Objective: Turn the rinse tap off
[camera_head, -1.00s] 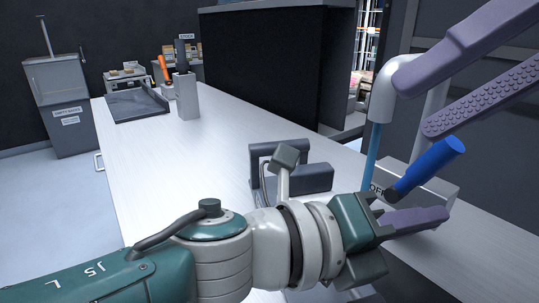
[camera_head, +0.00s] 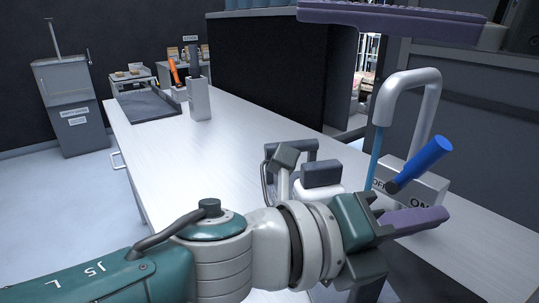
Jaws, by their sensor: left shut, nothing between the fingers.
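The rinse tap has a grey curved spout (camera_head: 431,100) with a thin blue stream (camera_head: 375,155) coming down from it. Its blue lever (camera_head: 425,162) tilts up to the right from a grey box (camera_head: 432,185) marked OFF on the left and ON on the right. The lever leans toward the ON side. My left gripper (camera_head: 440,217) is shut and empty, in front of the box and below the lever; I cannot tell if it touches the box.
A dark grey bracket (camera_head: 318,150) and a white object (camera_head: 305,190) stand behind my left wrist. A grey holder (camera_head: 200,100) and a dark tray (camera_head: 148,107) are farther back on the white counter (camera_head: 190,150), which is largely clear between.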

